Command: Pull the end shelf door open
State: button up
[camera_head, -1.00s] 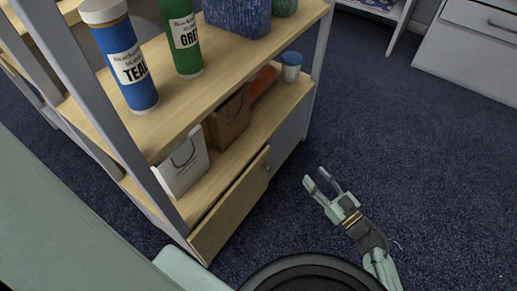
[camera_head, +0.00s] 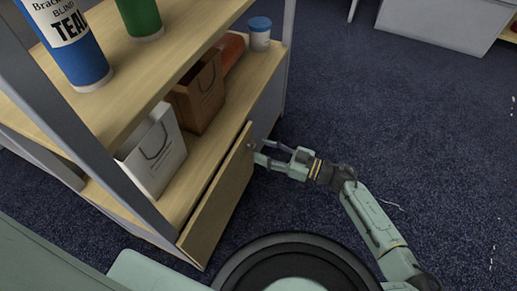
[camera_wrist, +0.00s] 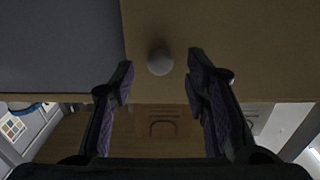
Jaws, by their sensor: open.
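The end shelf door (camera_head: 221,203) is a light wooden panel at the bottom of the shelf unit, slightly ajar at its right edge in the head view. Its small round knob (camera_head: 250,147) is near the top right corner. In the wrist view the knob (camera_wrist: 160,62) is a grey ball on the door face (camera_wrist: 150,25). My gripper (camera_head: 258,151) is open, with its fingertips at the knob. In the wrist view the fingers (camera_wrist: 159,80) stand on either side of the knob, with gaps on both sides. Contact is not visible.
On the shelf above the door stand a white bag (camera_head: 154,152), a brown bag (camera_head: 200,92) and a blue-lidded jar (camera_head: 260,34). A blue TEAL tube (camera_head: 75,45) and a green tube (camera_head: 140,17) stand higher. A grey panel (camera_head: 268,108) adjoins the door. Carpet (camera_head: 390,120) to the right is clear.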

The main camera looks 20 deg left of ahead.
jog(key=shift+a, duration=1.35)
jog(key=shift+c, duration=0.4)
grip_shut()
